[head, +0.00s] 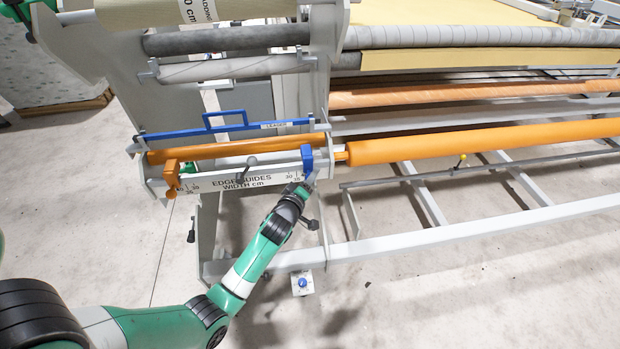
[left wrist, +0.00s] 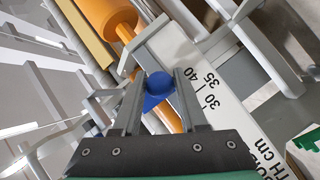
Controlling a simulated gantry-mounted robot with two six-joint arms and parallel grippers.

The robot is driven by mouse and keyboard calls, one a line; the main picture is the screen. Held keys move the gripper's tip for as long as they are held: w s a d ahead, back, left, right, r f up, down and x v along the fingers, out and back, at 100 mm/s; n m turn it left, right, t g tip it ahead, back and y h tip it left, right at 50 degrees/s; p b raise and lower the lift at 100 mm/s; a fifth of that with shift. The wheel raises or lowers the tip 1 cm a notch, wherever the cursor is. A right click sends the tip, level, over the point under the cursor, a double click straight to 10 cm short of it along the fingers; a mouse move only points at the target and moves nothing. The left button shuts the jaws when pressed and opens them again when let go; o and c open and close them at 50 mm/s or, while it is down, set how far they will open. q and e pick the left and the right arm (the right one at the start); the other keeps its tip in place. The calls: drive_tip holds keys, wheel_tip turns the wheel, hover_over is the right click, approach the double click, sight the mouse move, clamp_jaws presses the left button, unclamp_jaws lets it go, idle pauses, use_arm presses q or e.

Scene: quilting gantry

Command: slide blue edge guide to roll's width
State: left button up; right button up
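The blue edge guide (head: 307,161) sits at the right end of the white scale bar (head: 225,183), marked EDGE GUIDES WIDTH cm, near the 30 and 35 marks. My left gripper (head: 309,183) is just below and in front of it. In the left wrist view the two fingers (left wrist: 160,92) are apart, with the guide's blue knob (left wrist: 159,83) framed between their tips. I cannot tell whether they touch it. An orange guide (head: 172,179) sits at the bar's left end. The orange roll (head: 480,141) lies to the right of the blue guide. My right gripper is not in view.
A blue bar with a handle (head: 225,124) lies above the scale bar. Grey frame rails (head: 430,238) run to the right. The floor in front is mostly clear, with a small blue-knobbed box (head: 302,284).

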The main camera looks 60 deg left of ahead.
use_arm(q)
clamp_jaws()
idle(0.6)
drive_tip(key=shift+s, duration=0.1)
idle(0.4)
